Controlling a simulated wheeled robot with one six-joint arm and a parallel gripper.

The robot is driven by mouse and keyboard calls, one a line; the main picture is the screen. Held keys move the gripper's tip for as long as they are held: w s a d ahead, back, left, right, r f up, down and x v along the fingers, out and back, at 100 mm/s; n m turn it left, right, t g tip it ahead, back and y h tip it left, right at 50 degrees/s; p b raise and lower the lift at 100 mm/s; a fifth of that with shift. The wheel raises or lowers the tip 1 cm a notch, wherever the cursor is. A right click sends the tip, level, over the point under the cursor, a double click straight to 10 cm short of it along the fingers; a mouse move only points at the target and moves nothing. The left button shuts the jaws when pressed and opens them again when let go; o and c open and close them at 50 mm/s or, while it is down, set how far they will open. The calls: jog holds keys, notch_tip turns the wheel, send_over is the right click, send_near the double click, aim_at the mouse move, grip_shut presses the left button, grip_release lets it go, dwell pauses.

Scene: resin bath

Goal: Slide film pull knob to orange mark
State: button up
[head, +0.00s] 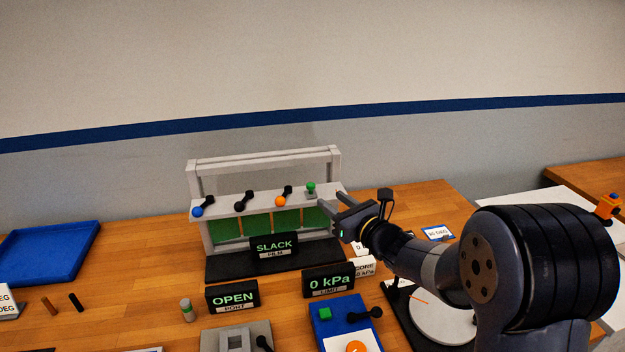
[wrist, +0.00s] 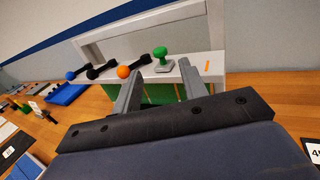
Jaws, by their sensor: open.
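The film pull knob is green on a small grey base (head: 311,188). It stands upright on the white top rail of the frame, and in the wrist view (wrist: 161,54) it shows between and just beyond my fingertips. An orange mark (wrist: 207,66) lies on the rail to the right of the knob. My gripper (head: 332,199) is open and empty at the right end of the rail, close to the knob; its fingers also show in the wrist view (wrist: 160,72). I cannot tell whether a finger touches the knob's base.
Black levers with blue, black and orange (head: 280,201) ends sit on the rail left of the knob. A SLACK sign (head: 274,246) stands before the frame. OPEN (head: 232,297) and 0 kPa (head: 328,281) signs stand nearer. A blue tray (head: 48,252) lies far left.

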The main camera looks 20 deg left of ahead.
aim_at(313, 186)
jog(key=p+x, duration=0.3)
jog(key=x, duration=0.7)
jog(key=shift+c, duration=0.4)
grip_shut()
